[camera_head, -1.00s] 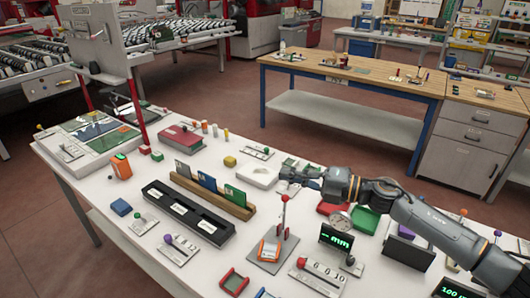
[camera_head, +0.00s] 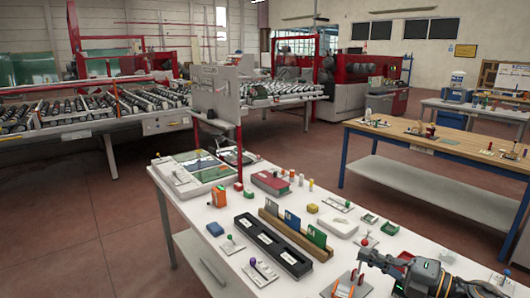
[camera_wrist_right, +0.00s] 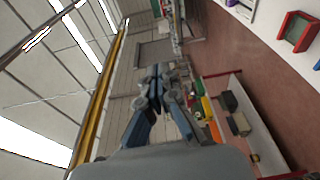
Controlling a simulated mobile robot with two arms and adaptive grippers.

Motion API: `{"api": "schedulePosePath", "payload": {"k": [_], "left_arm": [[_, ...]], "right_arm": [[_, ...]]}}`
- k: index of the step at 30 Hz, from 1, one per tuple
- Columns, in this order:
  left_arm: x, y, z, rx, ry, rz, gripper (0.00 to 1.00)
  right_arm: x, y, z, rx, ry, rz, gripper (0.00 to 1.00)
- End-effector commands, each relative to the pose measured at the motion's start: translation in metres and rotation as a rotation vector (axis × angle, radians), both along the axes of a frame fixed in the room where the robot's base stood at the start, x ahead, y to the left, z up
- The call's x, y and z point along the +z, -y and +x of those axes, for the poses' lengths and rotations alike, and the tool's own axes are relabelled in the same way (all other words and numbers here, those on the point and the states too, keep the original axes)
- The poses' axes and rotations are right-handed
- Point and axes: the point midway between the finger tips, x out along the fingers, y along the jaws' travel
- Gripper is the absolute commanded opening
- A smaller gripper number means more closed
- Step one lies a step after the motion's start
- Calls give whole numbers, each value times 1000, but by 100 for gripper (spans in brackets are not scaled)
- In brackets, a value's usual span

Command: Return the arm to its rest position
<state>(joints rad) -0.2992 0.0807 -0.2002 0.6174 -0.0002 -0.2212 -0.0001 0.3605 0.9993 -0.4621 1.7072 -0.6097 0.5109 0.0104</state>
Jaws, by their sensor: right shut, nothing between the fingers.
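My right arm comes in at the lower right of the head view. Its gripper (camera_head: 368,258) is over the right part of the white table (camera_head: 185,212), beside the red-knobbed lever. In the right wrist view the gripper's fingers (camera_wrist_right: 158,80) are together with nothing between them. Behind them that view shows the room's wall and ceiling, turned sideways. My left gripper is in neither view.
On the white table are a wooden rack with coloured cards (camera_head: 297,234), a black tray (camera_head: 270,246), a red box (camera_head: 270,183) and a white dish (camera_head: 338,226). A wooden bench (camera_head: 440,143) stands behind. Red floor (camera_head: 115,225) is free at left.

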Motion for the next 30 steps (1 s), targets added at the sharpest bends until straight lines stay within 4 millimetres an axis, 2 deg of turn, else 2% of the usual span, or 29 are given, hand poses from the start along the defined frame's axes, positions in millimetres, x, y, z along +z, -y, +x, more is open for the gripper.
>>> {"api": "schedulePosePath", "payload": {"k": [11,17,20,23,26,30], "left_arm": [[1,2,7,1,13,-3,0],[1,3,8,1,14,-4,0],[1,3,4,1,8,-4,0],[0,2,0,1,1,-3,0],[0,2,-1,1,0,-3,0],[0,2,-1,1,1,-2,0]], "right_arm": [[-11,-22,2,-156,-70,202,0],[-27,-27,-1,-317,-169,368,0],[-45,-26,-8,-438,-261,476,0],[-75,-21,-24,-606,-406,602,0],[-114,-13,-54,-798,-592,713,0],[-170,-8,-115,-1055,-881,812,0]]}}
